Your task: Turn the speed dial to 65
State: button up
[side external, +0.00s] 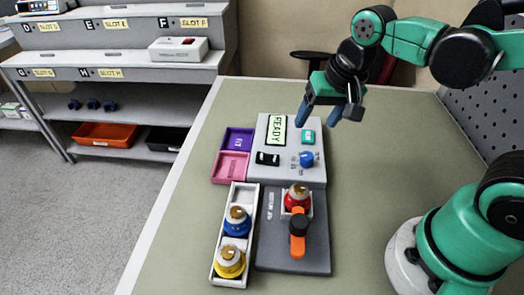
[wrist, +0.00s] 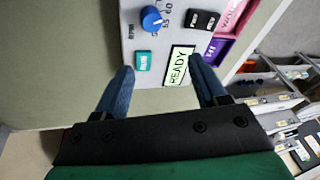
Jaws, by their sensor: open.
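The speed dial is a blue round knob (side external: 306,158) on the grey pump panel (side external: 285,177), right of a black switch. In the wrist view the dial (wrist: 151,18) is near the top edge, with small numbers beside it, including what looks like 55 and 60. Its exact setting is too small to read surely. My gripper (side external: 317,124) is open and empty above the far part of the panel, apart from the dial. In the wrist view my gripper's blue fingers (wrist: 161,66) are spread, with the dial beyond their tips.
The panel also has a READY display (side external: 276,134), a teal button (side external: 307,137) and a black switch (side external: 268,158). Purple (side external: 237,140) and pink (side external: 230,167) trays sit left. In front are a white rack (side external: 222,243) and an orange lever (side external: 298,240).

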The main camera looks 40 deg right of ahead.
aim_at(308, 155)
jog(key=m, duration=0.1)
jog(key=f+m+g, duration=0.1)
jog(key=m+g, duration=0.1)
jog(key=shift+w+a+f+m, duration=0.25)
jog(key=shift+m, duration=0.15)
jog(key=shift+a+f+m+g, duration=0.1)
jog(key=shift+f+m+g, duration=0.65)
jog(key=shift+m, duration=0.25)
jog(key=shift+f, duration=2.55)
grip_shut()
